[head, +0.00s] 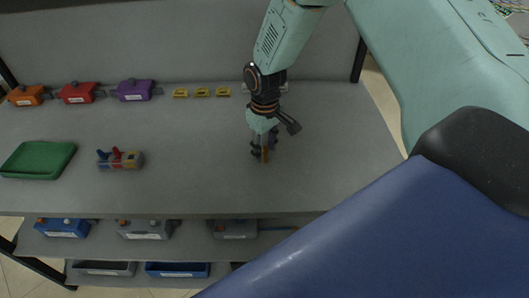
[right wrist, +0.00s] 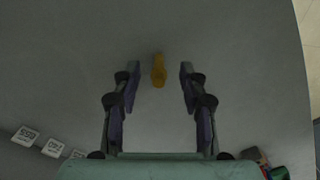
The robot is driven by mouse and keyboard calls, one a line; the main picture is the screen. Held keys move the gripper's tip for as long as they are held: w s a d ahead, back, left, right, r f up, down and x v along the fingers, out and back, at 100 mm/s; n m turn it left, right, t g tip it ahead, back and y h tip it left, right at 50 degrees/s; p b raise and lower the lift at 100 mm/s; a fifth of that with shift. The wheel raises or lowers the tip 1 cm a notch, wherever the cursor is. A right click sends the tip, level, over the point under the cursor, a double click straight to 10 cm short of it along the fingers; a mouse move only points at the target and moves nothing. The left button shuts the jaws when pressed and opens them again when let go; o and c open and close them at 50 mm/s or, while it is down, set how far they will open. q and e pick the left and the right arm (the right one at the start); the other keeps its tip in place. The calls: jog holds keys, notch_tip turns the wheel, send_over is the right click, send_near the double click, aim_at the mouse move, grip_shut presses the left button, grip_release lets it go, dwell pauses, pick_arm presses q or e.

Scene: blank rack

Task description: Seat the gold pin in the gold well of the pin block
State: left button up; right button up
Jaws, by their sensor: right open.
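The gold pin (head: 265,154) is on the grey bench top, right of the middle in the head view. In the right wrist view the gold pin (right wrist: 158,72) lies between the fingertips, touching neither. My right gripper (head: 262,153) points down over it, and its open fingers (right wrist: 159,80) stand on both sides of the pin. The pin block (head: 120,160) sits to the left on the bench, with blue, red and gold-coloured parts on top. Its wells are too small to make out. My left gripper is not in view.
A green tray (head: 38,160) lies at the left. Orange (head: 26,95), red (head: 78,93) and purple (head: 134,90) labelled boxes and several small yellow pieces (head: 201,92) line the back. Lower shelves hold more boxes. The bench between block and gripper is clear.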

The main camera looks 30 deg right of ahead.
jog(key=shift+s+d, duration=0.1)
jog(key=shift+s, duration=0.05)
jog(key=c, duration=0.4)
grip_shut()
jog(key=shift+r, duration=0.1)
